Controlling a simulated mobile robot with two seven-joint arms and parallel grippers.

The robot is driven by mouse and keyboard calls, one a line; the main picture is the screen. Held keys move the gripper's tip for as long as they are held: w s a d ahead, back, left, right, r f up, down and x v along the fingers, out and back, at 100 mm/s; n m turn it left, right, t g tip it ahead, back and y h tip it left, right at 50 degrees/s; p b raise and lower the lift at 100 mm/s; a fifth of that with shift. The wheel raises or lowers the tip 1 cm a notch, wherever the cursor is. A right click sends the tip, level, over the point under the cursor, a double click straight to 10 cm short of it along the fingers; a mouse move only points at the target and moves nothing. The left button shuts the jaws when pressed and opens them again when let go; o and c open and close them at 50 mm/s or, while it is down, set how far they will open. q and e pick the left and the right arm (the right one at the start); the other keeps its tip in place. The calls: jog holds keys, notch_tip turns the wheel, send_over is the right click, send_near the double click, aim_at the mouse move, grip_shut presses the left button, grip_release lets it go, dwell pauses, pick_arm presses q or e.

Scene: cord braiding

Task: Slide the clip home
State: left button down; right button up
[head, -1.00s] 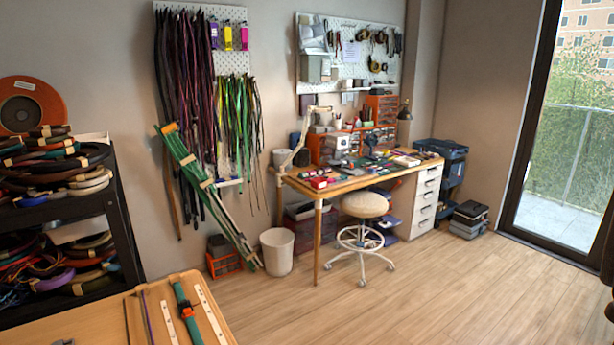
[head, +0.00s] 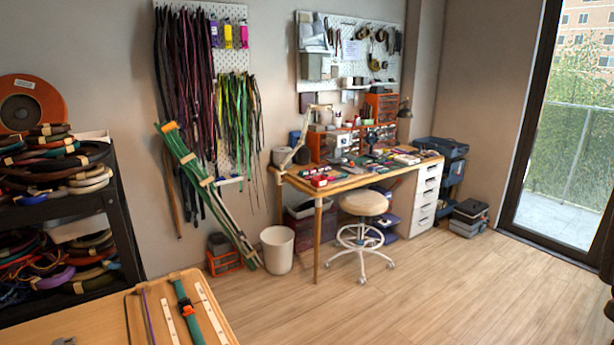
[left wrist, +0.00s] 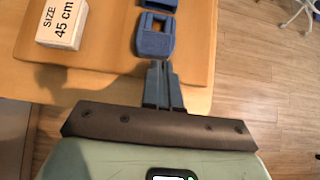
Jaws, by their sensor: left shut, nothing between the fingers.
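In the left wrist view, a blue buckle-like piece (left wrist: 154,36) with a rectangular window lies on a wooden board. A second blue part (left wrist: 158,4) is cut off at the top edge. My left gripper (left wrist: 160,68) is shut and empty, its tips right at the near end of the blue piece; I cannot tell whether they touch. In the head view, an orange clip-like piece (head: 186,308) sits on a green strap (head: 181,291) on the board. Which piece is the task's clip is unclear. My right gripper is not in view.
The board (head: 222,322) also carries white strips (head: 168,318) and a purple cord (head: 149,318). A shelf of coiled cords (head: 60,205) stands at left.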

pick_arm(q)
jog(key=shift+w+a, duration=0.65)
jog(key=shift+w, duration=0.15)
dwell(2.5)
jog(key=shift+r, duration=0.1)
jog(key=shift+s+d+r+p, duration=0.1)
jog(key=shift+s+r+p, duration=0.05)
jog(key=shift+r+p, duration=0.3)
jog(key=shift+s+d+r+p, duration=0.1)
jog(key=shift+s+r+p, duration=0.05)
jog(key=shift+r+p, duration=0.25)
jog(key=shift+w+r+p+v, duration=0.1)
jog(key=shift+r+p+v, duration=0.05)
jog(key=shift+p+v, duration=0.7)
jog(key=shift+w+r+p+v, duration=0.15)
jog(key=shift+p+v, duration=0.4)
jog(key=shift+v, duration=0.55)
jog(key=shift+a+f, duration=0.1)
jog(key=shift+s, duration=0.1)
